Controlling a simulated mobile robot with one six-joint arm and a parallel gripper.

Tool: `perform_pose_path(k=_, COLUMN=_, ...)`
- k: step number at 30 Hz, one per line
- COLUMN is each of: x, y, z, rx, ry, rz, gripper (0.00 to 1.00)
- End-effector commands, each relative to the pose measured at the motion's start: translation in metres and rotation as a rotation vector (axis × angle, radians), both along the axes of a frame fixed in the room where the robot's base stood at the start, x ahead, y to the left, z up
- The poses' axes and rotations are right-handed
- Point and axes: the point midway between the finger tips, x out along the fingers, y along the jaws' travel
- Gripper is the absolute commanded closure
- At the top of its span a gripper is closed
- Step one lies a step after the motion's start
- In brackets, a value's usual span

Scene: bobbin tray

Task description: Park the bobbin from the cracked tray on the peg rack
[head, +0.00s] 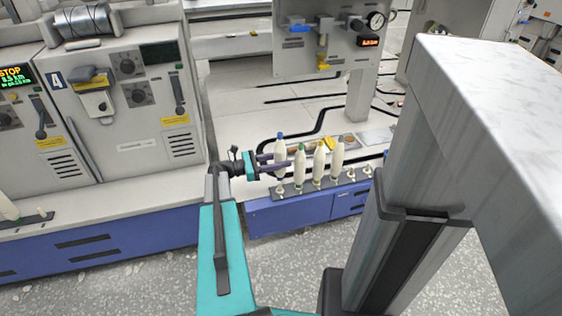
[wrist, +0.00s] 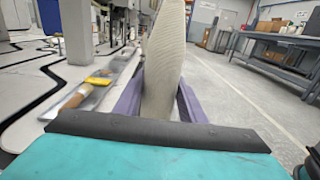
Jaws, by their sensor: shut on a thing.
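My gripper (head: 287,160) is shut on a cream bobbin with a blue tip (head: 280,146). The bobbin is upright, and its lower end shows just above or behind the leftmost end of the peg rack (head: 309,187). I cannot tell whether it touches a peg. In the wrist view the held bobbin (wrist: 163,65) fills the space between the purple fingers; its top and bottom are cut off or hidden. Trays lie on the bench behind the rack; one grey tray (head: 375,136) looks empty. I cannot tell which tray is cracked.
Several more cream bobbins, one green-tipped (head: 299,170) and one yellow-tipped (head: 319,164), stand close to the right of the held one. Bare pegs (head: 351,174) show at the rack's right. A brown bobbin (wrist: 77,97) lies left of my gripper in the wrist view.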

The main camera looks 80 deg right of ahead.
Motion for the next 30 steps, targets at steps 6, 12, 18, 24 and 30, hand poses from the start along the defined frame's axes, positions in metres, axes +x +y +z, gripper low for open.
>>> perform_pose_path(k=6, x=0.0, y=0.0, z=-0.012, rx=0.0, ry=0.001, rz=0.0, gripper=0.88)
perform_pose_path(k=12, x=0.0, y=0.0, z=-0.028, rx=0.0, ry=0.001, rz=0.0, gripper=0.88)
perform_pose_path(k=18, x=0.0, y=0.0, z=-0.043, rx=0.001, ry=0.001, rz=0.0, gripper=0.88)
perform_pose_path(k=24, x=0.0, y=0.0, z=-0.053, rx=0.0, ry=0.001, rz=0.0, gripper=0.88)
perform_pose_path(k=30, x=0.0, y=0.0, z=-0.057, rx=0.0, ry=0.001, rz=-0.001, gripper=0.88)
